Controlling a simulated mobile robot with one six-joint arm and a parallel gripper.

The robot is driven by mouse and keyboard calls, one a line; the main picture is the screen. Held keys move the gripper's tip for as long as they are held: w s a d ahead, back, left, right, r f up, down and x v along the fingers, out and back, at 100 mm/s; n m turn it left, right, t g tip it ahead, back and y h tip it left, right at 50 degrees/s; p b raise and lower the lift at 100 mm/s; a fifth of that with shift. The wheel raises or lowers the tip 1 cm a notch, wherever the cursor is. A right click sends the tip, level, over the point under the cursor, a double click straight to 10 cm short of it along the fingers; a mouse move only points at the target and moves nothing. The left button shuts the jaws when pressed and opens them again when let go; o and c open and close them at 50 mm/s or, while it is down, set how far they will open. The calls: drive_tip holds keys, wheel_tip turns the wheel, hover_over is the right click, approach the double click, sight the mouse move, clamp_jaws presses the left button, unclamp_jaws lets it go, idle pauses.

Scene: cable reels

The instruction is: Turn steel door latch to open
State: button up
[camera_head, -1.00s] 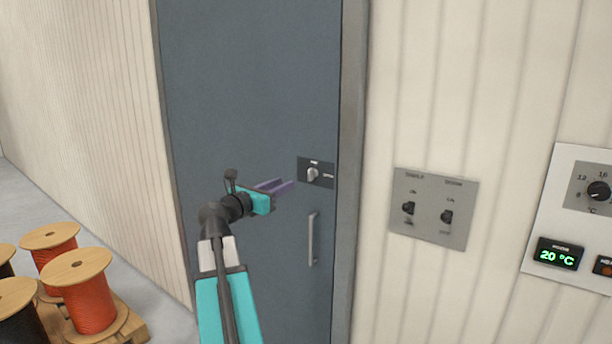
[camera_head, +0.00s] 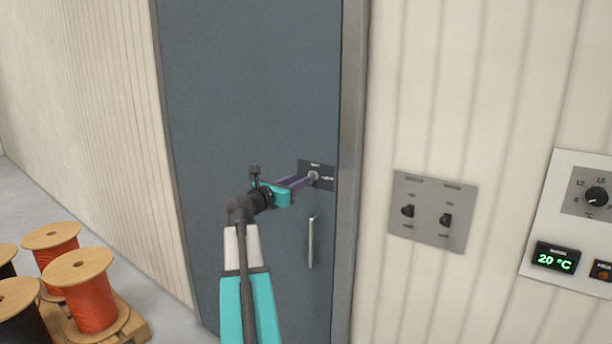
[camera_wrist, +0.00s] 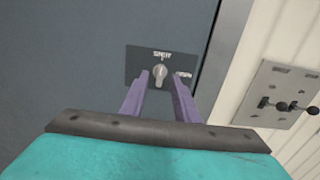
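The steel latch is a small silver knob (camera_wrist: 160,73) on a dark plate (camera_wrist: 135,64) fixed to the grey-blue door (camera_head: 250,90). In the wrist view the knob's grip stands roughly upright, below a "SHUT" label; a second label at its right is too blurred to read. My gripper (camera_head: 309,178) is at the plate in the head view, its purple fingers pointing at the knob. In the wrist view my gripper (camera_wrist: 160,77) is open, with one fingertip on each side of the knob. I cannot tell whether the fingers touch it.
A vertical door handle (camera_head: 311,242) is below the latch. A switch panel (camera_head: 433,237) with two black toggles is on the wall at right, beside a thermostat panel (camera_head: 537,222) reading 20 °C. Cable reels (camera_head: 92,300) stand on a pallet (camera_head: 130,325) at lower left.

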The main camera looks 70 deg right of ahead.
sight(312, 177)
drive_tip(key=shift+p+x, duration=0.6)
drive_tip(key=shift+x, duration=2.15)
